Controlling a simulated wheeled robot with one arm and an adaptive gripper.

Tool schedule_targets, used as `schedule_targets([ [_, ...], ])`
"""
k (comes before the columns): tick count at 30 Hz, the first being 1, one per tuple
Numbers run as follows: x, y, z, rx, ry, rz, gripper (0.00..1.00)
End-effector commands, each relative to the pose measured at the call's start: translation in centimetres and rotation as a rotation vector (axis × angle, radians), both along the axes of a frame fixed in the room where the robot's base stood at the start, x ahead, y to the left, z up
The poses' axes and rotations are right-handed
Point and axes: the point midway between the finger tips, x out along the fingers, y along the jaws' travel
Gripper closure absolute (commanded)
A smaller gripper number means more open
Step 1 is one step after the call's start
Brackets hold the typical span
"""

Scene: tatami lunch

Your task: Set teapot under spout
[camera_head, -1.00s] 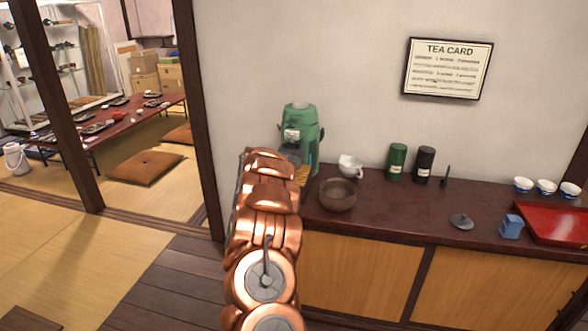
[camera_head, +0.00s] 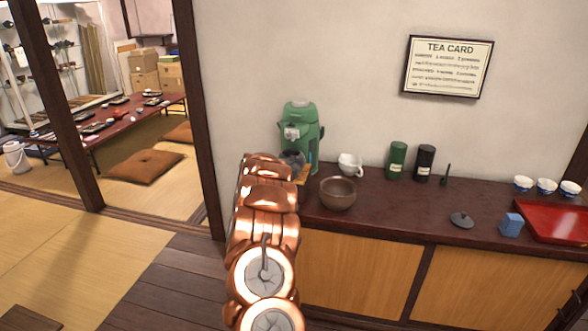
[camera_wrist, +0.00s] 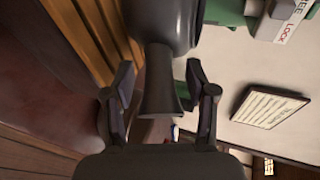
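The dark grey teapot (camera_head: 293,157) sits by the front of the green dispenser (camera_head: 300,132), below its spout area, on or beside a small wooden stand (camera_head: 303,173). My arm hides its lower part in the head view. In the wrist view the teapot body (camera_wrist: 160,22) is at the top, its flared side handle (camera_wrist: 160,85) pointing toward my gripper (camera_wrist: 160,72). My two fingers are apart, one on each side of the handle, with a visible gap on both sides. The exact spout alignment is hidden.
A brown bowl (camera_head: 338,194) and a white cup (camera_head: 350,165) stand close right of the dispenser on the dark counter (camera_head: 400,205). Green (camera_head: 397,160) and black (camera_head: 424,163) canisters stand farther right. A grey lid (camera_head: 461,220) lies near a blue block (camera_head: 511,225) and red tray (camera_head: 555,222).

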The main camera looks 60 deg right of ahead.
Motion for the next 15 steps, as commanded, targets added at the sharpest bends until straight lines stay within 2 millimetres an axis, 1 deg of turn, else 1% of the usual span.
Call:
schedule_targets([
  [8,-0.01,0.00,0.01,0.000,0.000,0.000,0.40],
  [11,-0.02,-0.01,0.40,0.000,0.001,0.000,0.40],
  [15,-0.08,0.74,0.37,0.002,0.000,0.000,0.40],
])
